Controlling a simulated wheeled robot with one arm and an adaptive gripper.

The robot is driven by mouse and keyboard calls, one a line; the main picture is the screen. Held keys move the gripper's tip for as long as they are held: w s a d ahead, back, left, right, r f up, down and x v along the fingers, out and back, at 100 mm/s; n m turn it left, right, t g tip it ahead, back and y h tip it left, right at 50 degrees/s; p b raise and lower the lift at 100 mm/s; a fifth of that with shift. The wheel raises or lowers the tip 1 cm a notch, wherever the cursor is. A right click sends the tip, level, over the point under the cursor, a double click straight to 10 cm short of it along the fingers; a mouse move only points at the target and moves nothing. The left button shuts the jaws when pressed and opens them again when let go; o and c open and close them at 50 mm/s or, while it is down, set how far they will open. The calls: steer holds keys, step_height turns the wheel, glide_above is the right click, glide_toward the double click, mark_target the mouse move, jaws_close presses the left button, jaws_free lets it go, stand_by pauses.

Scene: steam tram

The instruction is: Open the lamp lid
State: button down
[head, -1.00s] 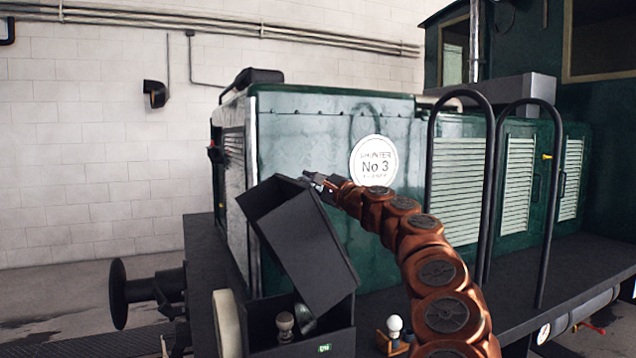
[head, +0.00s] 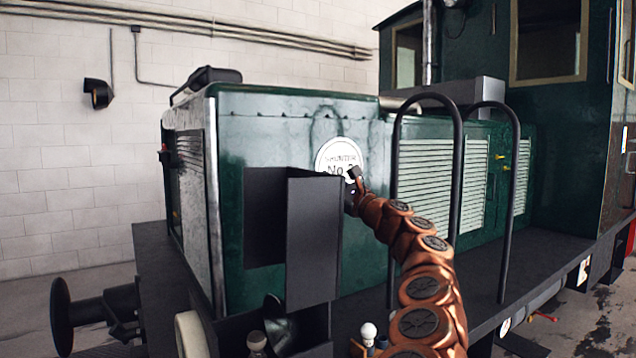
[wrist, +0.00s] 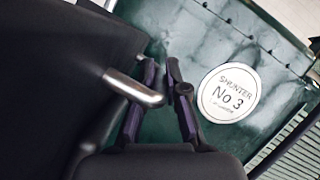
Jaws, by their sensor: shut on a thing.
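The lamp lid (head: 313,245) is a dark grey, box-shaped cover. It stands swung up, nearly upright, above the dark lamp box (head: 316,322), whose inside shows a round dark reflector (head: 277,312). My gripper (head: 353,184) is at the lid's upper right edge. In the wrist view, my gripper (wrist: 163,82) is shut on the lid's pale metal handle (wrist: 130,86), which sticks out from the dark lid (wrist: 55,80). The bottom of the lamp box is cut off by the frame.
A green locomotive hood with a round number plate (head: 342,160) stands right behind the lid. Black handrails (head: 457,170) rise right of my arm. A small white bulb (head: 368,331) stands right of the lamp box, close to my arm.

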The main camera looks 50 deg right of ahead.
steer(key=shift+d, duration=0.15)
steer(key=c, duration=1.5)
jaws_free()
steer(key=shift+f, duration=0.1)
steer(key=shift+s, duration=0.1)
steer(key=shift+v, duration=5.9)
